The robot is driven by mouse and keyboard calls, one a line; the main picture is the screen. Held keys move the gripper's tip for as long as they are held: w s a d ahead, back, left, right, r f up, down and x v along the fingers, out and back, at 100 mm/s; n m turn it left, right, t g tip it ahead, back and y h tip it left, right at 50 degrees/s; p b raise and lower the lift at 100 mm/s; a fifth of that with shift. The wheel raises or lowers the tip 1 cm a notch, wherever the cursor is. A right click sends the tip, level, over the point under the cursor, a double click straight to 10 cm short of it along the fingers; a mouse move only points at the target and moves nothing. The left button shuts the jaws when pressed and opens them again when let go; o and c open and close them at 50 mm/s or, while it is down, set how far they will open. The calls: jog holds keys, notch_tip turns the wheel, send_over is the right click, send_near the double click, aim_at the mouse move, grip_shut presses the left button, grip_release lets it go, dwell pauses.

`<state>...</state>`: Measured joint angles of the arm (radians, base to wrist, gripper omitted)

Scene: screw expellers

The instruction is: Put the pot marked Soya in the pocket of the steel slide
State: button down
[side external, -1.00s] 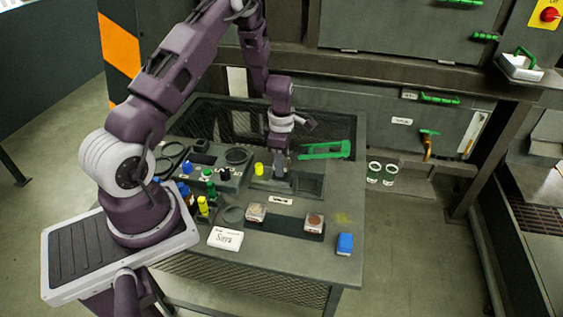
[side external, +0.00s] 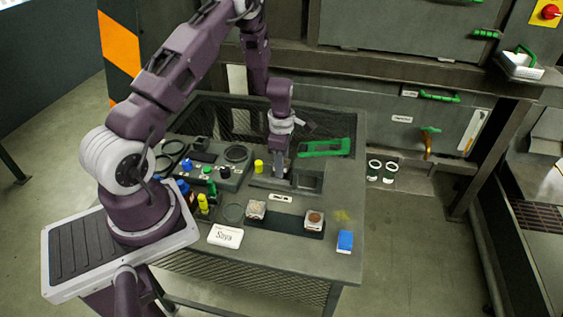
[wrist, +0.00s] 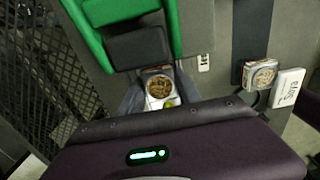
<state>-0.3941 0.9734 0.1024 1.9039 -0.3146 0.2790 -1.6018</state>
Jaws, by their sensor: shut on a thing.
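My gripper (side external: 280,174) points down at the steel slide (side external: 262,182) on the bench. In the wrist view its fingers are shut on a small pot (wrist: 158,87) with brown, grainy contents and a pale rim. I cannot read a mark on this pot, and the side external view hides it behind the fingers. A dark square recess (side external: 307,180) lies just right of the gripper. I cannot tell whether the pot touches the slide.
Two other pots stand at the front, one reddish-brown (side external: 314,220) and one pale (side external: 256,210). A blue block (side external: 345,242) is at the right corner. Knobs and bottles (side external: 203,203) crowd the left.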

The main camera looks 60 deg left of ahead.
jog(key=shift+f, duration=0.15)
dwell(0.5)
jog(key=shift+c, duration=1.9)
grip_release()
jog(key=shift+r, duration=4.55)
